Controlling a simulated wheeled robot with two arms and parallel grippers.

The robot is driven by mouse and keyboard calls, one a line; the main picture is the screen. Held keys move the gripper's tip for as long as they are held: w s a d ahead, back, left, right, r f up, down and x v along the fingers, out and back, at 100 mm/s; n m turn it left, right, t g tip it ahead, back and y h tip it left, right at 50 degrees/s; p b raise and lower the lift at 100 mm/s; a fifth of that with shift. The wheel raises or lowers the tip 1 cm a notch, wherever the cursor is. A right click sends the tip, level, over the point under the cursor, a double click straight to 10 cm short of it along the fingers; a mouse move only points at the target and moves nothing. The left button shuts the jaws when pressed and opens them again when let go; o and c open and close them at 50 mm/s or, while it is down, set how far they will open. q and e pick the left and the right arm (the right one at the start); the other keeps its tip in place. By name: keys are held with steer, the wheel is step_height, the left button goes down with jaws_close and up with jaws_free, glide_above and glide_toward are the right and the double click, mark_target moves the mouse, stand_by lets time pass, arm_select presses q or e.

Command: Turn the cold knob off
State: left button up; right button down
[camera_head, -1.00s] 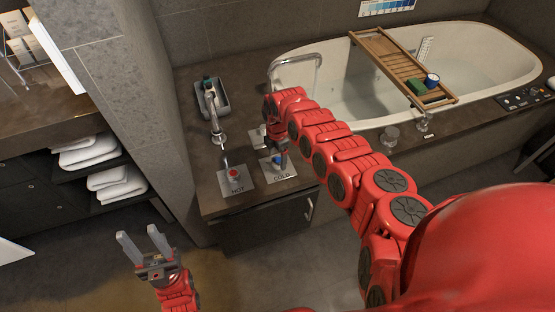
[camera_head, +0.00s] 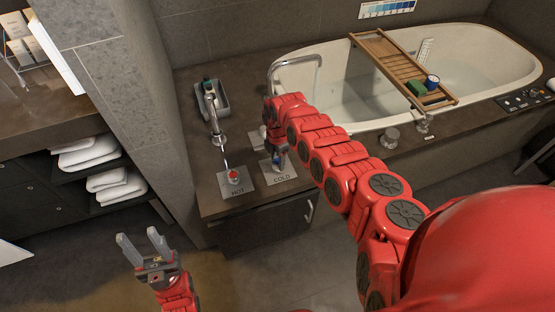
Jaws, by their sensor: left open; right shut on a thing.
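The cold knob (camera_head: 277,162) is blue and stands on a pale plate marked COLD (camera_head: 284,178) on the dark counter. My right gripper (camera_head: 277,158) reaches down over it and is shut on it; the fingers and wrist hide much of the knob. The knob's exact turn angle cannot be told. The hot knob (camera_head: 234,175), with a red top, stands on its own plate marked HOT to the left. My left gripper (camera_head: 142,246) is open and empty, low at the left in front of the counter.
A white bathtub (camera_head: 475,45) with a wooden caddy (camera_head: 393,62) lies to the right. Folded white towels (camera_head: 117,182) sit on shelves at the left. The floor near my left gripper is clear.

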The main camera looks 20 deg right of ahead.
steer(key=shift+m, duration=0.3)
steer(key=m+p, duration=0.1)
steer(key=m, duration=0.2)
steer(key=shift+r+m, duration=0.1)
steer(key=shift+m, duration=0.2)
steer(key=m+p, duration=0.1)
steer(key=m, duration=0.4)
steer(key=shift+w, duration=0.1)
steer(key=m, duration=0.4)
steer(key=shift+m, duration=2.3)
steer(key=shift+c, duration=1.3)
jaws_free()
